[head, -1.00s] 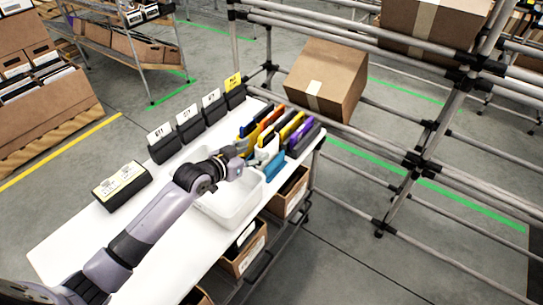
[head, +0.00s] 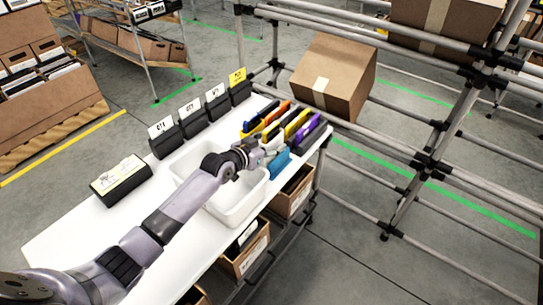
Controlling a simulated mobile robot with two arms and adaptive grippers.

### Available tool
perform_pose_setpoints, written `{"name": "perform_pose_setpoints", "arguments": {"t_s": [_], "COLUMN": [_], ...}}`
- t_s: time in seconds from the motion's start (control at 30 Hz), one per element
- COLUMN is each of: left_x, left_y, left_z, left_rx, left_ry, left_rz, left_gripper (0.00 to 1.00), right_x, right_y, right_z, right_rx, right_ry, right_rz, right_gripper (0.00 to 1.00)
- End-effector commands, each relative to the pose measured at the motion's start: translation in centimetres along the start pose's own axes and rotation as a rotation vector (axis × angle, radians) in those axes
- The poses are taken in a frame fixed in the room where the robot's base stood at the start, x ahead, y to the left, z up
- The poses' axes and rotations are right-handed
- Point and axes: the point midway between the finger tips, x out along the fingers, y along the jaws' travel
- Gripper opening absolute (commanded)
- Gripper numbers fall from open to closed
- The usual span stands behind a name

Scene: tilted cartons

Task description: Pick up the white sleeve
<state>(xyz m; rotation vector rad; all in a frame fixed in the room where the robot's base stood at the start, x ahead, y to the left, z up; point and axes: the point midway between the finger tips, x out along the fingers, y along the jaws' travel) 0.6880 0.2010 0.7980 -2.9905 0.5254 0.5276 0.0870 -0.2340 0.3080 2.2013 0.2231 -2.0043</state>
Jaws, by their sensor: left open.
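The white sleeve (head: 273,142) stands in the near part of a row of coloured sleeves on the white table, partly hidden by my left gripper. My left gripper (head: 266,157) is open, with its fingers reaching toward the white sleeve at the row's near left side. I cannot tell whether the fingers touch it or are around it. My right gripper is not in view.
A blue sleeve (head: 279,164) and a purple one (head: 307,132) stand close by. A white tub (head: 238,208) lies under my left arm. Black labelled holders (head: 193,122) line the table's far edge. A tilted carton (head: 333,77) rests on the pipe rack behind.

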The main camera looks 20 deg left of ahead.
Motion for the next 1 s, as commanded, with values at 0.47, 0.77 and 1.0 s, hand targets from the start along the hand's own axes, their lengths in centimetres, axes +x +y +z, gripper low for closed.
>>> {"name": "perform_pose_setpoints", "arguments": {"t_s": [0.47,0.77,1.0], "left_x": [0.99,0.97,0.97], "left_y": [0.02,0.01,0.00], "left_z": [0.03,0.05,0.05], "left_rx": [0.001,0.001,0.001], "left_ry": [-0.001,-0.001,-0.001], "left_rz": [0.000,0.000,0.000], "left_gripper": [0.45,0.25,0.09], "right_x": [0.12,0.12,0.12], "right_y": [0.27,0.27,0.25], "right_z": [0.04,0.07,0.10], "right_rx": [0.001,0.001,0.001], "right_ry": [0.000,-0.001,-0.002], "right_rz": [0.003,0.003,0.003], "right_gripper": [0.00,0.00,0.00]}}
